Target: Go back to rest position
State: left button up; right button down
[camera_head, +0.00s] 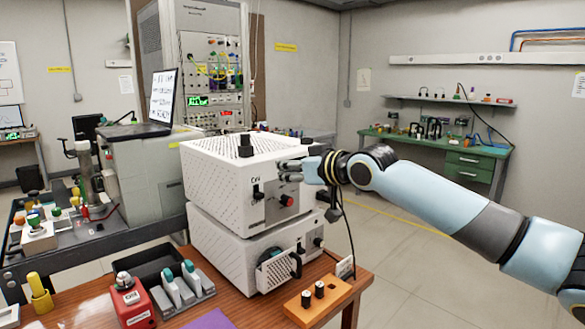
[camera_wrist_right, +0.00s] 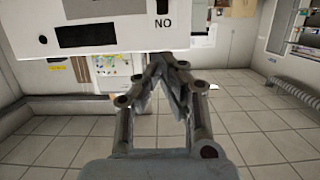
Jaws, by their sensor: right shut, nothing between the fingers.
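My right arm comes in from the right in the head view. Its gripper (camera_head: 290,172) is beside the front right of the upper white perforated box (camera_head: 215,165). In the right wrist view the right gripper (camera_wrist_right: 163,62) has its fingertips together with nothing between them. The white front panel (camera_wrist_right: 200,20) of a box fills the top of that view, with a dark rectangle and letters on it. I cannot tell whether the fingertips touch the panel. My left gripper is in neither view.
A lower white box (camera_head: 222,250) stands under the upper one on a wooden table (camera_head: 360,283). An orange block with black knobs (camera_head: 318,300), a red button box (camera_head: 132,303) and a dark tray (camera_head: 158,262) are in front. Open floor (camera_head: 400,245) lies to the right.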

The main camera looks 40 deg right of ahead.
jog(key=shift+v, duration=0.9)
jog(key=s+f+m+g+h+b, duration=0.1)
jog(key=s+f+g+b, duration=0.35)
jog(key=f, duration=1.15)
jog(key=s+f+m+b, duration=0.1)
jog(key=s+f, duration=0.7)
jog(key=f, duration=0.7)
jog(key=s+f+m+g+h+b, duration=0.1)
jog(key=s+f+g+b, duration=0.35)
jog(key=f, duration=1.15)
jog(key=s+a+f+g+b, duration=0.1)
jog(key=s+a+f, duration=0.2)
jog(key=s+f, duration=0.7)
jog(key=s+a+f+g, duration=0.1)
jog(key=s+a+f, duration=0.3)
jog(key=s+f, duration=0.55)
jog(key=s+a+f+n+g, duration=0.1)
jog(key=s+a+f, duration=0.1)
jog(key=s, duration=0.7)
jog(key=s+a+f+n+g, duration=0.1)
jog(key=s+a+f+g, duration=0.1)
jog(key=s, duration=0.8)
jog(key=shift+f+n+b, duration=0.3)
jog(key=shift+f+b, duration=0.15)
jog(key=shift+f, duration=0.15)
